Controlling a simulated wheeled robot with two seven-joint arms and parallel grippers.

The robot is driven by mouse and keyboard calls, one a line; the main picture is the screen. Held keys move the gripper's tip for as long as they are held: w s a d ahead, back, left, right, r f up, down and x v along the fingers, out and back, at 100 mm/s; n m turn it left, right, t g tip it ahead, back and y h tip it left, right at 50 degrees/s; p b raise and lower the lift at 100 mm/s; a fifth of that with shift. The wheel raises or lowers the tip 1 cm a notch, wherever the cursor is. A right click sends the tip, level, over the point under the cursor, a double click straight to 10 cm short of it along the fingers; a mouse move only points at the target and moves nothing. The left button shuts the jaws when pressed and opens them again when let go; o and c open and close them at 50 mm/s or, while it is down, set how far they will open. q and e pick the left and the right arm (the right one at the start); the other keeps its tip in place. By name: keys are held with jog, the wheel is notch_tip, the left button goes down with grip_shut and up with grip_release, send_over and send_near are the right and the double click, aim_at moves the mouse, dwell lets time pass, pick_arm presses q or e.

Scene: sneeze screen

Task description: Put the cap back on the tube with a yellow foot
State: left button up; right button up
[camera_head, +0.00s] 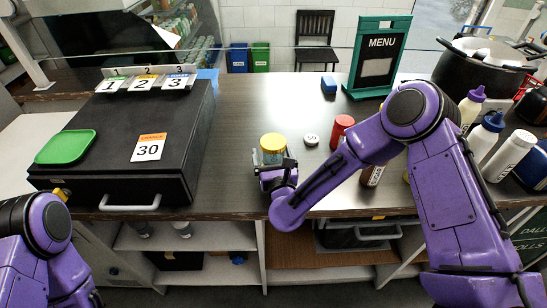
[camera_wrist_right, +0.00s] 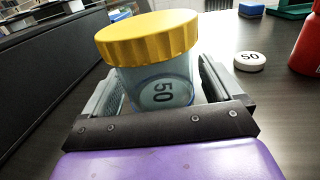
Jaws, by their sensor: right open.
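A clear, bluish tube (camera_head: 272,157) with a wide ridged yellow end on top stands on the dark counter. In the right wrist view the tube (camera_wrist_right: 158,88) bears a "50" label turned on its side. My right gripper (camera_head: 278,172) is open, with a finger on either side of the tube's body below the yellow end; contact is unclear. A small round white cap (camera_head: 311,140) marked 50 lies flat to the right of the tube; it also shows in the right wrist view (camera_wrist_right: 249,61). My left gripper is out of view.
A red bottle (camera_head: 342,130) stands right of the cap, close to my right arm. A black box (camera_head: 95,135) with a green tray (camera_head: 65,147) fills the left. A blue block (camera_head: 328,84) and a menu stand (camera_head: 379,57) are behind. Bottles and a pot (camera_head: 481,65) crowd the right.

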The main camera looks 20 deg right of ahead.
jog(key=s+b, duration=0.1)
jog(key=s, duration=0.2)
jog(key=s+a+b, duration=0.1)
jog(key=s, duration=0.3)
jog(key=s+b, duration=0.2)
jog(key=s, duration=0.1)
jog(key=shift+s+a, duration=0.2)
jog(key=shift+s, duration=0.1)
jog(key=shift+s+r, duration=0.1)
jog(key=shift+s, duration=0.55)
